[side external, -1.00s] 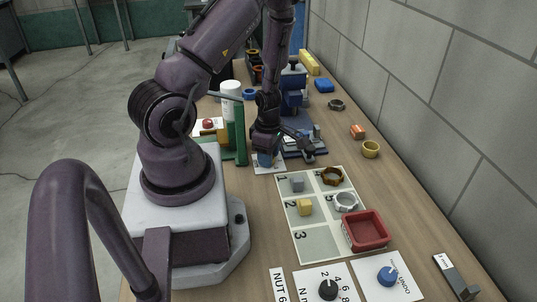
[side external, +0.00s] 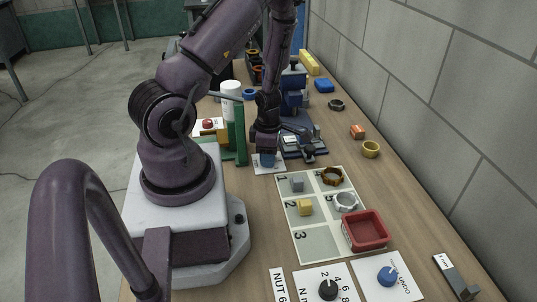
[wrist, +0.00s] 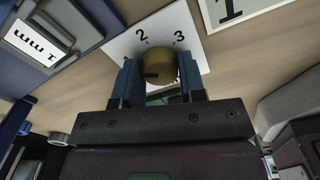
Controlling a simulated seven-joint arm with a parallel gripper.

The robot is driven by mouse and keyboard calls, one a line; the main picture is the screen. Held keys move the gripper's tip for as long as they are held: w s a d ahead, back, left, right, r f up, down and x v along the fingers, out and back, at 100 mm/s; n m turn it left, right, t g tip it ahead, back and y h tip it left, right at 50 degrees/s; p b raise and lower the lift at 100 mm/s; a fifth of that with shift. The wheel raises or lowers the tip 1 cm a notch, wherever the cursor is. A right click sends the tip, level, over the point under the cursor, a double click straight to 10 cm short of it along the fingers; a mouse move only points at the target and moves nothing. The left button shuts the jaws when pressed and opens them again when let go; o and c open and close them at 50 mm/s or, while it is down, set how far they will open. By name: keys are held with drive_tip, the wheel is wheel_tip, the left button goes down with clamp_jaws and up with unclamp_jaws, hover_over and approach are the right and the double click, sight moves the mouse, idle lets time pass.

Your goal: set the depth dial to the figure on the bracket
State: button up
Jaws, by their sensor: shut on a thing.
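The brass depth dial (wrist: 161,64) sits on a white plate (wrist: 115,48) in the wrist view, with the figures 2 and 3 showing above it. A dark mark on the dial points left. My gripper (wrist: 160,78) is shut on the dial, one blue finger on each side; the left finger hides part of the scale. In the side view my gripper (side external: 266,160) is low over the plate (side external: 270,169) and hides the dial.
The blue bracket assembly (side external: 303,147) stands close to the right of my gripper. A green upright (side external: 240,135) is close to its left. A numbered mat (side external: 318,241) with small parts and a red tray (side external: 364,244) lies nearer the camera.

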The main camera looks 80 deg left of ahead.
drive_tip(key=o, duration=0.9)
drive_tip(key=shift+r, duration=0.1)
wheel_tip(320, 180, up, 13)
drive_tip(key=shift+f, duration=0.1)
drive_tip(key=w+d+r+m+t+h, duration=0.1)
drive_tip(key=w+d+r+m+t, duration=0.15)
drive_tip(key=d+r+m, duration=0.45)
drive_tip(key=w+d+r+m+t+h, duration=0.1)
drive_tip(key=w+d+r+m, duration=0.2)
drive_tip(key=d+r+m, duration=0.35)
drive_tip(key=s+d+r+m, duration=0.2)
drive_tip(key=m, duration=0.4)
drive_tip(key=s+d+r+m+t+y, duration=0.1)
drive_tip(key=s+d+r+m, duration=0.1)
drive_tip(key=m, duration=0.4)
drive_tip(key=s+d+r+m+t+y, duration=0.1)
drive_tip(key=s+d+r+m, duration=0.1)
drive_tip(key=d+r+m, duration=0.2)
drive_tip(key=shift+m, duration=1.45)
